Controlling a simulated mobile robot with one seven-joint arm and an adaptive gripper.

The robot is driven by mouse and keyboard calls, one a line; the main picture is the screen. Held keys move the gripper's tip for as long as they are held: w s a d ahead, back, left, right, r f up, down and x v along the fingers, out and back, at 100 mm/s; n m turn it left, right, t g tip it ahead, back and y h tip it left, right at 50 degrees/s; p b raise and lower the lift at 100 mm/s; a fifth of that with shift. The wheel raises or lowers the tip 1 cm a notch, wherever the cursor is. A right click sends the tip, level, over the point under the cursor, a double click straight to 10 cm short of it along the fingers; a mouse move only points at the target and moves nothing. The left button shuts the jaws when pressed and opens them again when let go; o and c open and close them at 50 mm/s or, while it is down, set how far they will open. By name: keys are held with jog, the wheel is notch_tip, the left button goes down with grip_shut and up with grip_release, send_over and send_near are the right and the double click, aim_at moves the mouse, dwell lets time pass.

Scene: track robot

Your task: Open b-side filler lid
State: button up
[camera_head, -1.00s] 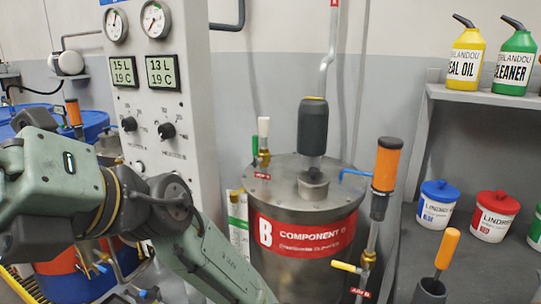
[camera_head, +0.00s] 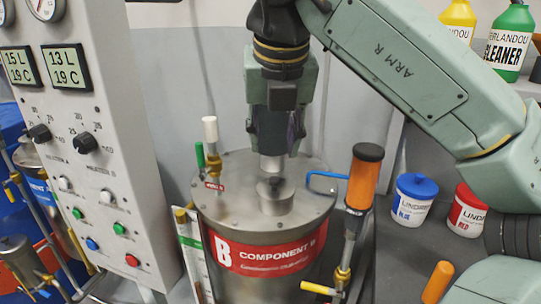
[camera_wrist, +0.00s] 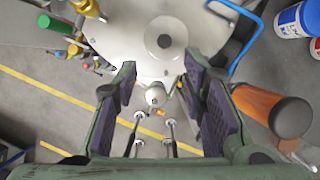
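The B-side tank (camera_head: 265,252) is a steel drum with a red "B COMPONENT" label. Its filler lid (camera_head: 275,197) is a raised round grey piece with a dark centre on the tank top. The lid also shows in the wrist view (camera_wrist: 165,22), just beyond the fingertips. My gripper (camera_head: 275,150) points down above the lid, apart from it. In the wrist view, my gripper (camera_wrist: 160,68) is open, with dark purple pads and nothing held between them. A light grey cylinder (camera_head: 271,163) shows just below the gripper; its upper part is hidden.
An orange-handled device (camera_head: 364,180) and a blue bent pipe (camera_head: 325,174) stand close right of the lid. A white-topped valve (camera_head: 210,130) and a green one (camera_head: 200,154) stand left. The control panel (camera_head: 95,165) is further left. Blue (camera_head: 412,205) and red (camera_head: 470,210) pots are right.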

aim_at(274, 179)
jog(key=x, duration=0.3)
jog(key=p+x, duration=0.1)
jog(key=x, duration=0.3)
jog(key=p+x, duration=0.1)
jog(key=x, duration=0.2)
jog(key=shift+w+d+f, duration=0.2)
jog(key=shift+d+f, duration=0.1)
jog(key=shift+c, duration=0.2)
grip_shut()
dwell(0.4)
